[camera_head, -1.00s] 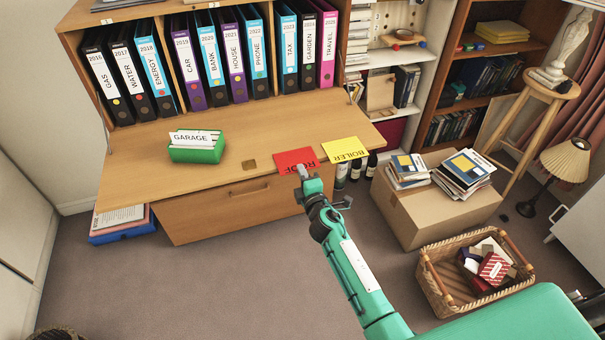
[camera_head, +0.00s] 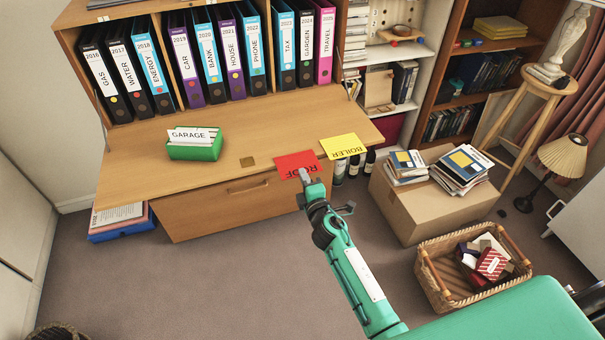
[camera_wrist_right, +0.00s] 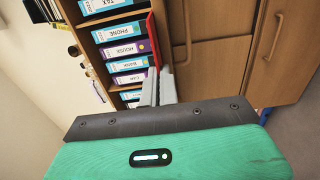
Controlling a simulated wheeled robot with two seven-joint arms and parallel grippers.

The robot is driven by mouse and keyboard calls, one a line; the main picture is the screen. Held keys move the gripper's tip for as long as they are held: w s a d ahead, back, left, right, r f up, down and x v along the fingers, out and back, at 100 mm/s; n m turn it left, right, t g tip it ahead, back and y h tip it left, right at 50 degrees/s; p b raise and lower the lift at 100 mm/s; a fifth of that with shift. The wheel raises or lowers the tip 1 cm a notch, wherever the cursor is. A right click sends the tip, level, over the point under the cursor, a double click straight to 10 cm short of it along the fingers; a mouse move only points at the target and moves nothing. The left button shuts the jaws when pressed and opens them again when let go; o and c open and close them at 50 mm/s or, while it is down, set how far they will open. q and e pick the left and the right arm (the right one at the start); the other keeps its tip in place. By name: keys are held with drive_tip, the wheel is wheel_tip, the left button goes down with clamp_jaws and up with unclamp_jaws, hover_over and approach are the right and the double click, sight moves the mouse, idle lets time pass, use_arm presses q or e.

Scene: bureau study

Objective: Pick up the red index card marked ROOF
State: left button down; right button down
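The red index card marked ROOF (camera_head: 296,162) lies at the front edge of the desk top, its near part sticking out past the edge. My right gripper (camera_head: 305,175) is at that near part, with its fingertips over the lettering. In the right wrist view the red card (camera_wrist_right: 153,38) shows edge-on as a thin strip, running between the two close fingers (camera_wrist_right: 158,85), which look shut on it. My left gripper is not in view.
A yellow card marked BOILER (camera_head: 343,146) lies just right of the red card. A green card box (camera_head: 195,152) with a GARAGE card stands on the desk (camera_head: 130,165). Binders (camera_head: 208,60) line the back. A cardboard box (camera_head: 410,205) and wicker basket (camera_head: 440,290) stand to the right.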

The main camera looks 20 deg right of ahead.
drive_tip(key=shift+s+d, duration=0.1)
drive_tip(key=shift+s, duration=1.4)
